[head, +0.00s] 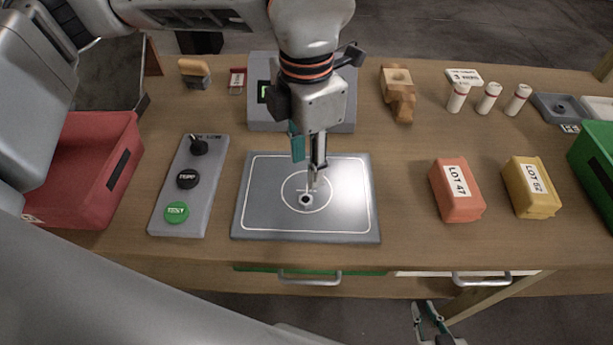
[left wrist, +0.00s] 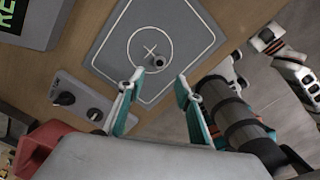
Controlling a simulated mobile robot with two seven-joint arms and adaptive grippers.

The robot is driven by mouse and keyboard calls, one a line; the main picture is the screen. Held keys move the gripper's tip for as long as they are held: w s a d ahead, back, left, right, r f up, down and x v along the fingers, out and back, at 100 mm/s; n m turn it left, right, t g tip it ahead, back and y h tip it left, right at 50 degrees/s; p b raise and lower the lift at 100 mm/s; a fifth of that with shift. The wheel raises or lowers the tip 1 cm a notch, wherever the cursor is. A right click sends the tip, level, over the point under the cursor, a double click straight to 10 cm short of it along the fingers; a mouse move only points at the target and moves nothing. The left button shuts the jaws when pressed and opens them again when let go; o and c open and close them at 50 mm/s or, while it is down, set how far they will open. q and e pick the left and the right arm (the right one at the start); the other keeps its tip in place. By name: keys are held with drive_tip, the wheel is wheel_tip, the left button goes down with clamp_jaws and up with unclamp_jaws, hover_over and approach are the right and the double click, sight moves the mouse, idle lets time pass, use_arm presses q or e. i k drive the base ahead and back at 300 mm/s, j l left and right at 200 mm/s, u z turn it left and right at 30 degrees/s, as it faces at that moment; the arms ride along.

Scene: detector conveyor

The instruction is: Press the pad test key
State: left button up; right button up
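The grey pad (head: 258,215) lies flat on the table, with a white border line and a white circle. A small dark round piece with a hole (head: 306,201) sits inside the circle; it also shows in the left wrist view (left wrist: 159,61). A grey control box (head: 168,204) left of the pad carries a black lever, a black knob (head: 187,179) and a green round key (head: 176,212). Their lettering is hard to read. My left gripper (head: 312,183) points down above the pad; its fingers (left wrist: 157,86) are apart and empty. My right gripper (head: 424,308) is low, off the table's front edge, fingers apart.
A red bin (head: 88,190) stands left of the control box. A grey display unit (head: 262,118) stands behind the pad. Orange (head: 457,190) and yellow (head: 531,187) lot blocks, white-capped vials (head: 488,98) and a green bin (head: 594,158) are to the right.

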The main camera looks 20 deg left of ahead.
sight(175, 213)
drive_tip(key=k, duration=1)
